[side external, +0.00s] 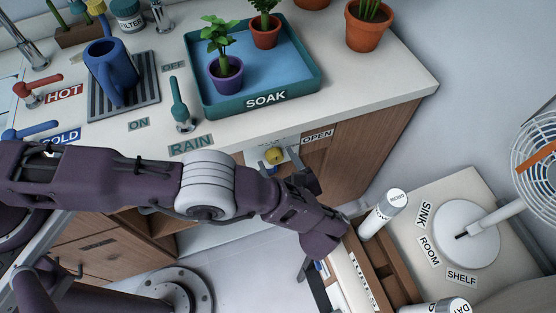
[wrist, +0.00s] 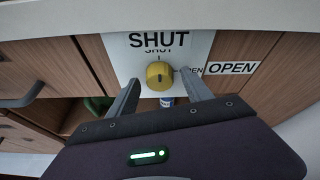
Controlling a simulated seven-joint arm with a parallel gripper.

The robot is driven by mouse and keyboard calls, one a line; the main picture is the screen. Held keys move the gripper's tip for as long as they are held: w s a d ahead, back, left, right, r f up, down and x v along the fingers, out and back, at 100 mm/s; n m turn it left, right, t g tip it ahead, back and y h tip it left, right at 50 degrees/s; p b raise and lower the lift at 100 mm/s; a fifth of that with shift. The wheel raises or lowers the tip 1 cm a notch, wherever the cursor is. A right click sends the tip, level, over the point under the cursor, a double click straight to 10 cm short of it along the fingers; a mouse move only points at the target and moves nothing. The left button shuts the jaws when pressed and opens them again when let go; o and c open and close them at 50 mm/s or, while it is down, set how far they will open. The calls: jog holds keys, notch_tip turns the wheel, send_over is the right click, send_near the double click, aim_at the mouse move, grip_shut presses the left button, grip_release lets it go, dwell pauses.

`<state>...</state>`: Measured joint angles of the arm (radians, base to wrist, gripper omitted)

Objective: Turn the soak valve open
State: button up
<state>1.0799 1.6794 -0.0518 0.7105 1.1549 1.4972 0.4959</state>
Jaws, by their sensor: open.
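The soak valve is a round yellow knob (wrist: 159,76) on a white plate (wrist: 118,50) on the cabinet front. Its raised ridge looks upright, towards the word SHUT (wrist: 158,40) above it. An OPEN label (wrist: 232,68) is to its right. The knob (side external: 274,155) also shows in the side view, below the counter edge. My gripper (wrist: 161,88) is open in front of the plate, with one finger on each side of the knob and gaps between. Whether the fingertips reach past the knob's face is unclear.
Above, the counter holds a blue soak tray (side external: 312,82) with potted plants, a teal rain lever (side external: 180,105) and a blue jug (side external: 110,72). At right, a wooden crate (side external: 368,262) with white cylinders and a fan (side external: 540,150) stand near my wrist.

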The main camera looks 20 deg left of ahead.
jog(key=shift+c, duration=0.5)
grip_shut()
jog(key=shift+w+m+g+y, duration=0.25)
jog(key=shift+m+g+y, duration=0.45)
jog(key=shift+m, duration=0.8)
jog(key=shift+s, duration=0.1)
jog(key=shift+o, duration=0.5)
grip_release()
